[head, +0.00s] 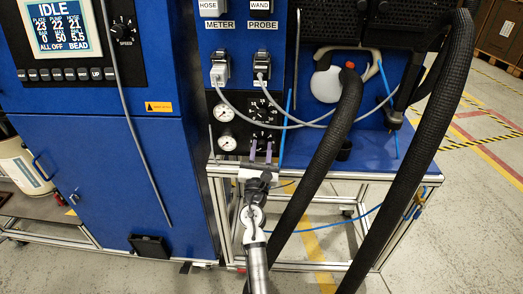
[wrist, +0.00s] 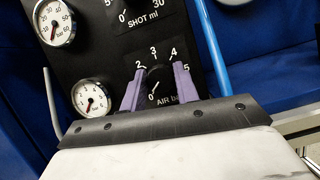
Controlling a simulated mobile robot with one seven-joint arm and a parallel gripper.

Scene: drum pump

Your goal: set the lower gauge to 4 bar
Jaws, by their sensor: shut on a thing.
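The lower gauge (head: 227,143) is a small white dial on the black panel, under a second white dial. In the wrist view the lower gauge (wrist: 92,99) shows at the left, its needle too small to read surely. Right of it is a black knob (wrist: 158,76) marked "AIR bar", with a printed scale from 0 to 5. A short white mark shows on the knob, apparently toward the lower left, near 0. My gripper (head: 261,150), with purple fingers, is at this knob. In the wrist view its fingers (wrist: 157,84) are shut on the knob's two sides.
The upper gauge (wrist: 54,22) and the "SHOT ml" dial (wrist: 140,8) are close above. A blue tube (wrist: 211,45) runs just right of my fingers. Grey cables (head: 290,120) cross the panel's front, and thick black hoses (head: 325,160) hang right of my arm.

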